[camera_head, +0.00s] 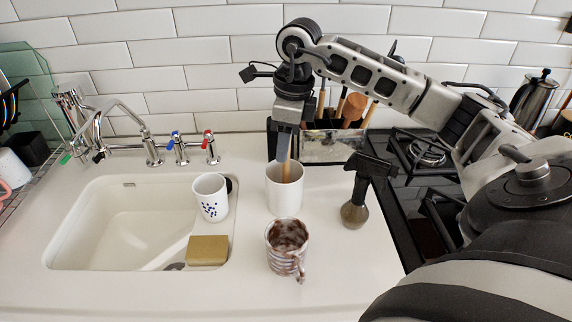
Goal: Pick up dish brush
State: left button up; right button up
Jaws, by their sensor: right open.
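A wooden handle (286,173), which looks like that of the dish brush, stands upright in a white cup (284,197) on the counter right of the sink. The lower end of the brush is hidden inside the cup. My right gripper (285,153) points down over the cup, with its fingers at the upper part of the handle. It is open. The fingers overlap the handle in this view, so I cannot tell whether it lies between them or touches them. My left gripper is not in view.
A stained striped mug (287,247) stands in front of the cup. A dotted mug (211,197) and a sponge (207,251) are by the sink (75,225). A utensil holder (338,146) is behind, the hob (425,154) right.

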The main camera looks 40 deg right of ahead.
jog(key=shift+c, duration=0.2)
grip_shut()
jog(key=shift+r, duration=0.1)
